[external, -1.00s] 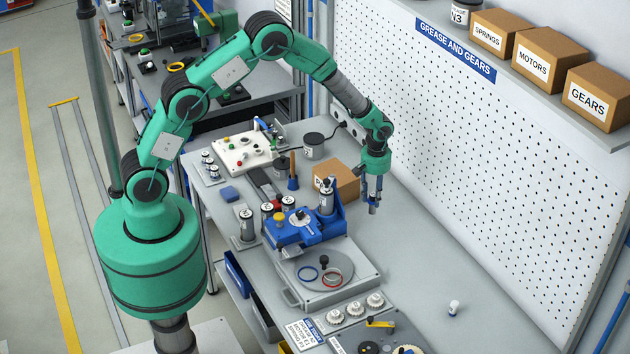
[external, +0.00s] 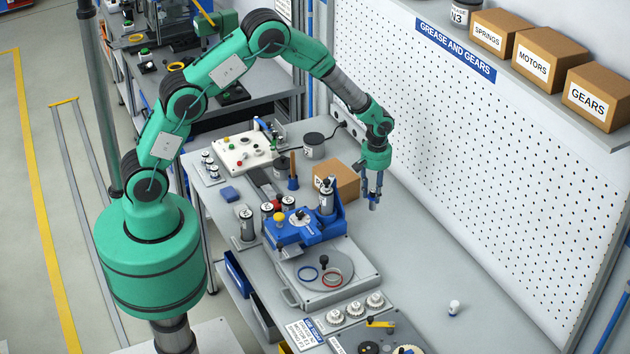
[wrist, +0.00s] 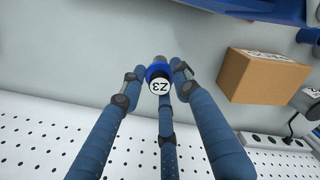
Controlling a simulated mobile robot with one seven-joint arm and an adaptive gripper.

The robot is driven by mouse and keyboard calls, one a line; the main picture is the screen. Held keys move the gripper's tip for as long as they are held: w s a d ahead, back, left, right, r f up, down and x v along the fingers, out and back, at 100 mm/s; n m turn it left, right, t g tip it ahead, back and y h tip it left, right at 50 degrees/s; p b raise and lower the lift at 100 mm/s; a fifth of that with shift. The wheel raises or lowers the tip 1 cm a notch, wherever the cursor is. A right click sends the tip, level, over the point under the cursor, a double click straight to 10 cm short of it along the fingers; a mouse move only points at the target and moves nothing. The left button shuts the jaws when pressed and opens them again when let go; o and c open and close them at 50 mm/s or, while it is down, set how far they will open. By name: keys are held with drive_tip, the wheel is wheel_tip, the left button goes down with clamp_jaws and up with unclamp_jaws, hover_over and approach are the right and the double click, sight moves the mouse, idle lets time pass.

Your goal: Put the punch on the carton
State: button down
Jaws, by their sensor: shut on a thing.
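The carton (external: 338,181) is a brown box standing on the bench, its label partly hidden behind the blue machine. It also shows at the right in the wrist view (wrist: 262,77). My gripper (external: 373,195) is just right of the carton in the external view, above the bench. Its blue fingers are shut on the punch (wrist: 160,82), a small cylinder with a blue collar and a round white end marked Z3. The grey lower end of the punch (external: 373,207) hangs below the fingertips. The punch is apart from the carton.
The blue machine (external: 303,232) on its grey base stands left of my gripper. The perforated wall panel (external: 470,160) rises at the right.

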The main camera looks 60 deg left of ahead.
wheel_tip(320, 180, up, 9)
drive_tip(key=shift+f, duration=0.15)
drive_tip(key=s+a+m+b, duration=0.1)
drive_tip(key=s+a+b, duration=0.1)
drive_tip(key=s+a, duration=0.75)
drive_tip(key=s+a+m+b, duration=0.15)
drive_tip(key=s+a, duration=0.45)
drive_tip(key=a, duration=0.7)
drive_tip(key=shift+f+b, duration=0.45)
drive_tip(key=shift+f, duration=2.1)
drive_tip(key=shift+w, duration=0.15)
drive_tip(key=w+a, duration=0.1)
drive_tip(key=w, duration=0.6)
drive_tip(key=w+a+f+p, duration=0.1)
drive_tip(key=w+a, duration=0.1)
drive_tip(key=w, duration=0.6)
drive_tip(key=shift+w+a+f, duration=0.15)
drive_tip(key=shift+a+f, duration=0.1)
drive_tip(key=shift+f, duration=0.05)
